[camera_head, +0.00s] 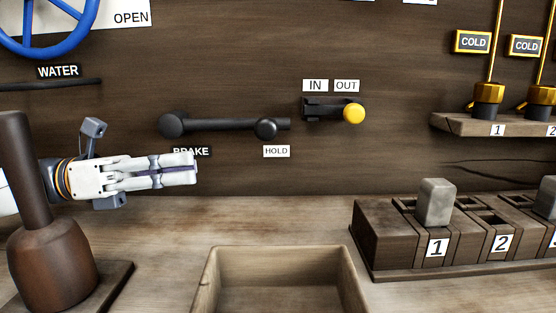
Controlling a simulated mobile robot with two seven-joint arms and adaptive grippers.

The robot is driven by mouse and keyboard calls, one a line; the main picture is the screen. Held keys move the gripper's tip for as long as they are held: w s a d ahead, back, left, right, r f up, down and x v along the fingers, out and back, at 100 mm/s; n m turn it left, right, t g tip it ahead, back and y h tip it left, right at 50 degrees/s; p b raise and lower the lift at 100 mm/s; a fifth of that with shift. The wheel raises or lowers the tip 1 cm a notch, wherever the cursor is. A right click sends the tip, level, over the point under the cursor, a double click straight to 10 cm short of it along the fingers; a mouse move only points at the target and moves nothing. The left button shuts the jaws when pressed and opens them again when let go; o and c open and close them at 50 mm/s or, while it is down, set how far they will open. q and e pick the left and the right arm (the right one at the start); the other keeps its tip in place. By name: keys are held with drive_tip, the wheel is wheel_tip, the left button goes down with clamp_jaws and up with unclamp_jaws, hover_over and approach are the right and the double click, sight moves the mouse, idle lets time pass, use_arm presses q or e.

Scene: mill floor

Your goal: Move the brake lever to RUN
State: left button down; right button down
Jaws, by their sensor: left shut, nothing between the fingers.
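The black brake lever (215,124) lies level on the wooden wall panel. It runs from a round hub (172,125) at the left to a round knob (266,128) at the right. The knob sits above the HOLD label (276,151). The BRAKE label (184,152) is below the hub and partly covered by my gripper. No RUN label shows. My left gripper (196,168) is shut and empty, just below the lever's left part and pointing right. My right gripper is not in view.
A brown mallet-like tool (50,262) stands at the left front, before my left arm. A wooden tray (277,254) is at front centre, and a numbered block rack (385,245) at the right. A yellow-knobbed slide (353,114) is right of the lever.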

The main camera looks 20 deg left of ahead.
sight(229, 127)
use_arm(q)
drive_tip(key=shift+d, duration=0.1)
idle(0.3)
drive_tip(key=b+x, duration=0.1)
drive_tip(key=x, duration=0.9)
drive_tip(key=shift+f+b, duration=0.1)
drive_tip(key=shift+b, duration=0.25)
drive_tip(key=shift+w+a, duration=0.1)
drive_tip(key=shift+a, duration=0.1)
